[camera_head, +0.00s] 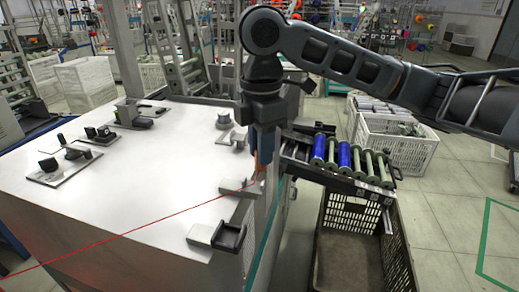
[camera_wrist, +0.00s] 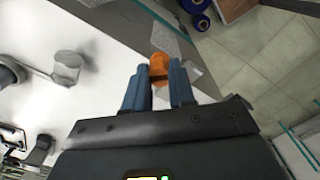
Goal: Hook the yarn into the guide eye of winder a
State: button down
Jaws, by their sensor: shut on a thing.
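The red yarn (camera_head: 120,235) runs taut from the lower left edge, low across the white machine top, to the tip of my gripper (camera_head: 261,163). My gripper points down over the machine's right edge, its blue fingers shut on a small orange piece, which also shows between the fingertips in the wrist view (camera_wrist: 158,66). The yarn seems to end at this piece. I cannot make out a guide eye or a label for winder a; the yarn is not clear in the wrist view.
On the white top (camera_head: 150,190) are several small fixtures, including a dark-and-grey holder (camera_head: 216,236) at the near edge. A rack of blue and green bobbins (camera_head: 345,158) lies to the right, above a black crate (camera_head: 350,214). A white basket (camera_head: 395,145) stands behind.

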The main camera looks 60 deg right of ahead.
jog(key=shift+r, duration=0.15)
jog(key=shift+w+d+r+p, duration=0.1)
jog(key=shift+d+r+p, duration=0.15)
jog(key=shift+r+p, duration=0.85)
jog(key=shift+w+d+r+p, duration=0.1)
jog(key=shift+d+r+p, duration=0.15)
jog(key=shift+r+p, duration=0.75)
jog(key=shift+r, duration=0.1)
